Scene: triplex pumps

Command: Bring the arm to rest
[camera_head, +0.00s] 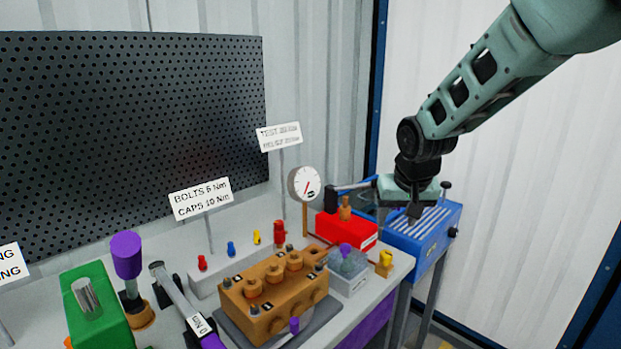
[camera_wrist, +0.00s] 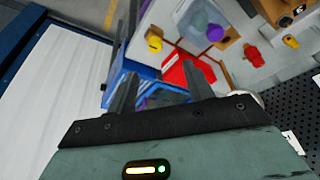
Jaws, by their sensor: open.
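My arm reaches in from the upper right in the head view. My gripper (camera_head: 414,212) hangs above the blue box (camera_head: 428,232) at the right end of the bench, beside the red box (camera_head: 345,230). In the wrist view the two fingers of my gripper (camera_wrist: 160,92) stand well apart, with nothing between them. Below them the wrist view shows the blue box (camera_wrist: 160,97) and the red box (camera_wrist: 188,70). Whether a fingertip touches the blue box is not clear.
A brown pump block (camera_head: 272,290) stands on the bench. A grey bin (camera_head: 348,280) and a gauge (camera_head: 304,183) are near the red box. A green block (camera_head: 95,305), purple-topped tool (camera_head: 126,256) and sign posts stand left. A perforated board (camera_head: 130,120) is behind. Free room lies at right.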

